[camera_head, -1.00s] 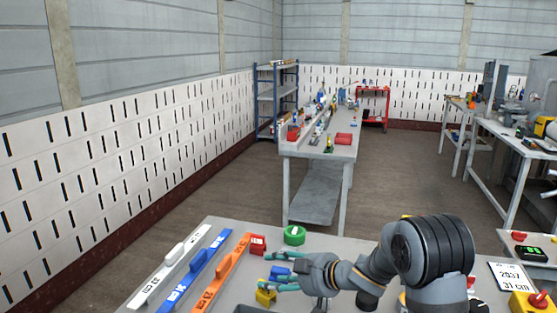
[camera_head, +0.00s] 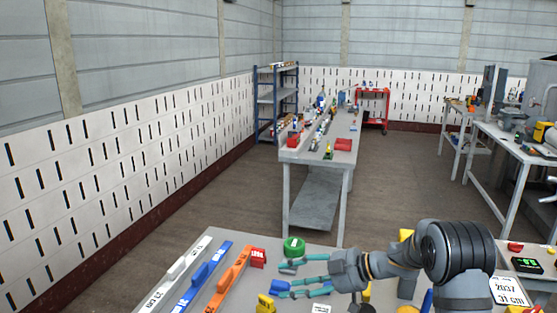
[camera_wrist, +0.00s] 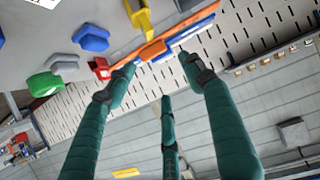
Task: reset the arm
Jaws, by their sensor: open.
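My gripper (camera_head: 279,278) is open, with teal fingers pointing left over the near table (camera_head: 325,240). Its fingers also show spread and empty in the wrist view (camera_wrist: 160,75). A blue piece (camera_head: 280,288) shows beside the lower finger and partly behind it. A green round piece (camera_head: 294,247) and a red piece (camera_head: 258,258) lie beyond the fingers. A yellow piece (camera_head: 265,304) lies at the near edge of the picture. The wrist view also shows the green piece (camera_wrist: 44,84), the blue piece (camera_wrist: 91,38), the red piece (camera_wrist: 101,68) and the yellow piece (camera_wrist: 138,17).
White (camera_head: 170,275), blue (camera_head: 205,275) and orange (camera_head: 232,277) rails with handles lie at the left of the table. A sign (camera_head: 508,291) and a box with a green display (camera_head: 527,265) are at right. A grey workbench (camera_head: 290,155) stands farther back, with open floor around it.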

